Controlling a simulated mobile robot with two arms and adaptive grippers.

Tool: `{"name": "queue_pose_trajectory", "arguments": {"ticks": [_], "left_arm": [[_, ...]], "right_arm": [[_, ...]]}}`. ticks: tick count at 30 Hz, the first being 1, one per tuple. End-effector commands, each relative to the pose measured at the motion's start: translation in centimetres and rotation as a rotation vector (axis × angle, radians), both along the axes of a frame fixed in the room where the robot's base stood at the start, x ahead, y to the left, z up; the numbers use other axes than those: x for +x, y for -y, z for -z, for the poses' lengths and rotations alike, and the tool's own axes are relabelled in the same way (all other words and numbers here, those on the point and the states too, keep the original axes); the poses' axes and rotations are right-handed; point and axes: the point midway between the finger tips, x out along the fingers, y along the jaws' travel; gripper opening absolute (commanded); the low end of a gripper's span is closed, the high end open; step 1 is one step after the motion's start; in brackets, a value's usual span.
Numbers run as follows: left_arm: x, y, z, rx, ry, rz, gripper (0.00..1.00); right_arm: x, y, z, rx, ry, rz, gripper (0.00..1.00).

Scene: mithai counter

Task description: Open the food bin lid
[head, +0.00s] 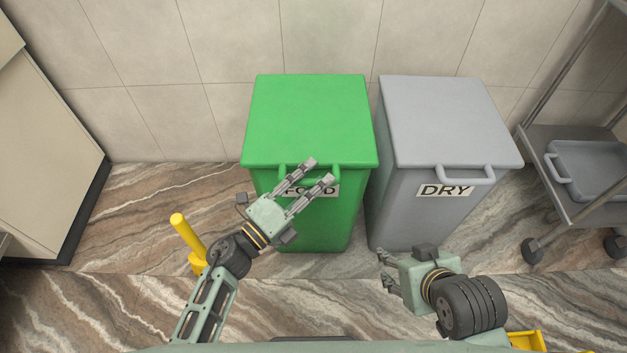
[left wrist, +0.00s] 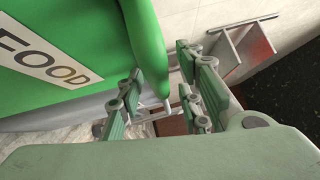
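The green food bin (head: 335,225) stands against the tiled wall, its lid (head: 310,120) shut. A green handle (head: 281,174) sticks out from the lid's front edge. The FOOD label below it is partly hidden by my left gripper (head: 319,171). This gripper is open, its fingers apart in front of and over the handle; I cannot tell whether they touch it. In the left wrist view the green lid edge (left wrist: 146,40) and the FOOD label (left wrist: 45,58) lie beyond the open fingers (left wrist: 160,75). My right gripper (head: 385,271) appears open and empty, low in front of the dry bin.
The grey dry bin (head: 440,125) stands close on the right, lid shut. A metal cart (head: 575,205) with a grey tray (head: 592,165) is at far right. A beige cabinet (head: 50,150) is at left. A yellow post (head: 187,236) stands near my left arm.

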Motion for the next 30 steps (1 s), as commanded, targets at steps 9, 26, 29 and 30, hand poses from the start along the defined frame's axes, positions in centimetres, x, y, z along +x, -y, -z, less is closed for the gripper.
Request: {"name": "queue_pose_trajectory", "arguments": {"ticks": [9,26,29,30], "left_arm": [[-0.02,-0.04,0.01,0.000,0.000,0.000,0.09],[-0.03,-0.08,0.05,0.003,0.000,-0.002,0.00],[-0.01,-0.08,-0.10,0.004,-0.002,-0.001,0.00],[0.00,-0.08,-0.21,0.004,-0.003,-0.001,0.00]], "right_arm": [[-0.02,-0.01,0.01,0.000,-0.001,0.000,0.47],[-0.05,0.00,0.02,-0.001,-0.003,0.000,0.47],[-0.02,0.00,-0.13,-0.001,-0.003,0.000,0.47],[0.01,-0.01,-0.13,-0.001,-0.004,0.000,0.47]]}}
